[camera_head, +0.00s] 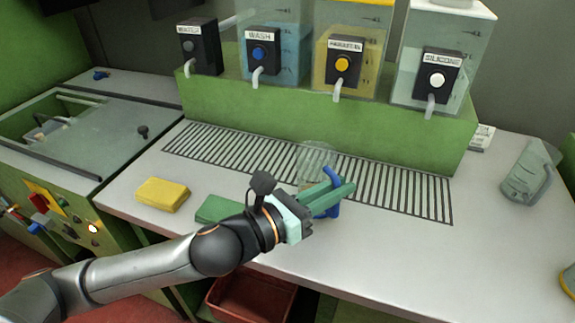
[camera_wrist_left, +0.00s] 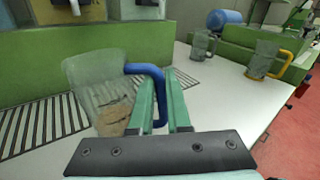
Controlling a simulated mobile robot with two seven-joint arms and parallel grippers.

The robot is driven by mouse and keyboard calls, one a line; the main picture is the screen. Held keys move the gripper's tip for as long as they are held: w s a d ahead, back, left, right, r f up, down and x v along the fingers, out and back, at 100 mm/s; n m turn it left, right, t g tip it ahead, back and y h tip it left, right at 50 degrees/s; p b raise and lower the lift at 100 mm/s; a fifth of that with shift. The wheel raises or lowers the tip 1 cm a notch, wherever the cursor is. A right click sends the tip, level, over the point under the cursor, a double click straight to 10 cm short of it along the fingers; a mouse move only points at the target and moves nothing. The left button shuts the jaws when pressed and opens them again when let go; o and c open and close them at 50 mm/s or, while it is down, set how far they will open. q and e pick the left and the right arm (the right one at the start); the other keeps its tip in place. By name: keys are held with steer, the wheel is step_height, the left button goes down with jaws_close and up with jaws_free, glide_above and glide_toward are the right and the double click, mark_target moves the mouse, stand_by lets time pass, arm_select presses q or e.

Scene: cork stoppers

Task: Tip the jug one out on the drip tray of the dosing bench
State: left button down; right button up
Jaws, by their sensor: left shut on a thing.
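My left gripper (camera_head: 335,200) is shut on the blue handle (camera_wrist_left: 158,90) of a clear jug (camera_head: 316,158). In the left wrist view the jug (camera_wrist_left: 95,85) hangs left of the fingers, with something brownish low inside it. It is held over or close to the front of the drip tray (camera_head: 410,190), a dark slotted grate in the bench top. The jug looks near upright; its exact tilt and its gap to the grate are hard to tell. My right gripper is out of view.
Dispensers labelled wash (camera_head: 260,53), paraffin (camera_head: 343,58) and silicone (camera_head: 437,77) stand on a green ledge behind the grate, spouts overhanging. A yellow sponge (camera_head: 162,194) and green pad (camera_head: 218,209) lie left.

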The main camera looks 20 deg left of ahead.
mark_target(328, 168)
arm_select(q)
steer(key=shift+w+a+r+n+p, duration=0.15)
steer(key=shift+r+n+p, duration=0.1)
steer(key=shift+r, duration=0.15)
steer(key=shift+w+a+r+n+p, duration=0.15)
steer(key=shift+r+n+p, duration=0.1)
steer(key=shift+r, duration=0.1)
steer(key=shift+w+a+r+n+p, duration=0.3)
steer(key=shift+r+n+p, duration=0.15)
steer(key=shift+r+n, duration=0.05)
steer(key=shift+w+a, duration=0.15)
steer(key=shift+w+a+r+n+g, duration=0.1)
steer(key=shift+w+a+n+g, duration=0.25)
steer(key=shift+n, duration=0.25)
steer(key=shift+w+a+r+n+p, duration=0.2)
steer(key=shift+w+a+n+p, duration=0.2)
steer(key=shift+w+a+n, duration=0.6)
steer(key=shift+w+a+n+g+p, duration=0.4)
steer(key=shift+w+n+g, duration=0.3)
steer(key=shift+n, duration=0.6)
steer(key=shift+w+a+n, duration=0.3)
steer(key=shift+n, duration=0.2)
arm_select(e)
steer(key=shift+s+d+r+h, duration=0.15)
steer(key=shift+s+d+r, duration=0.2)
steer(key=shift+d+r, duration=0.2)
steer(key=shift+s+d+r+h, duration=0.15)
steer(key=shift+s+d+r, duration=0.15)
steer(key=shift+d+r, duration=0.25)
